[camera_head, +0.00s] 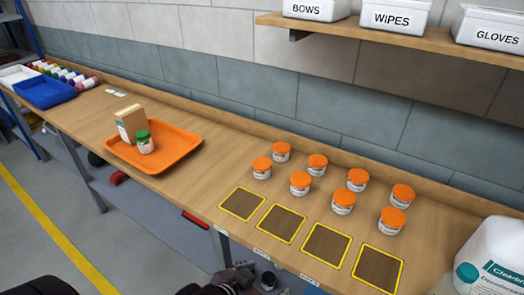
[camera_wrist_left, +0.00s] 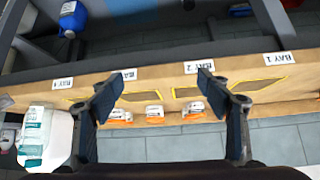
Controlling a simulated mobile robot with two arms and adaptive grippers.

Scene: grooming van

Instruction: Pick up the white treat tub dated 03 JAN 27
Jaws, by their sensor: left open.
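Several white treat tubs with orange lids stand on the wooden bench in two loose rows, among them a front-left tub (camera_head: 261,168), a back-left tub (camera_head: 282,152) and a front-right tub (camera_head: 391,221). Their printing is too small to read, so I cannot tell which is dated 03 JAN 27. My left gripper (camera_head: 240,277) is low in front of the bench edge, apart from the tubs. In the left wrist view its fingers (camera_wrist_left: 160,88) are spread and empty, with a few tubs (camera_wrist_left: 154,113) beyond them, partly cropped by perspective. My right gripper is not in view.
Yellow-framed dark pads (camera_head: 325,245) line the bench front, with bay labels (camera_wrist_left: 198,67) on the edge. An orange tray (camera_head: 185,150) holds a box and a green-lidded jar. A large white jug (camera_head: 495,255) stands at right. A shelf (camera_head: 390,38) with bins overhangs the back.

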